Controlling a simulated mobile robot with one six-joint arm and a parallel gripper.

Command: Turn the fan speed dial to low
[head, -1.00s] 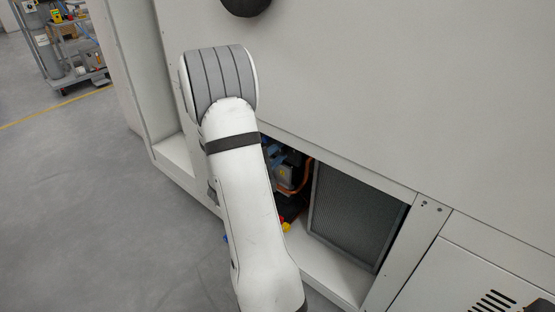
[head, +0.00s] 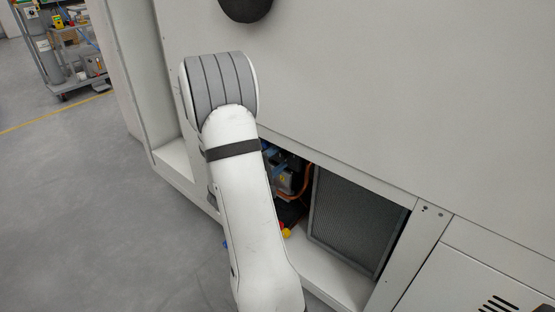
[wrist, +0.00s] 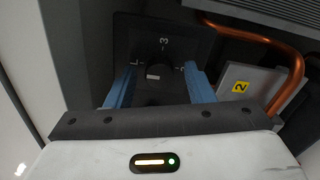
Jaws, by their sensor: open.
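The fan speed dial (wrist: 158,69) is a dark round knob with a short pale mark near its lower edge. It sits on a black plate (wrist: 126,35) with small white markings, a "3" above the knob and smaller marks at its sides. My gripper (wrist: 159,74) has its two blue fingers apart, one on each side of the knob. I cannot tell whether either finger touches it. In the head view my arm hides the dial.
The opening in the white cabinet (head: 370,120) holds a grey mesh filter (head: 355,222). A cart (head: 70,55) stands far left on clear floor.

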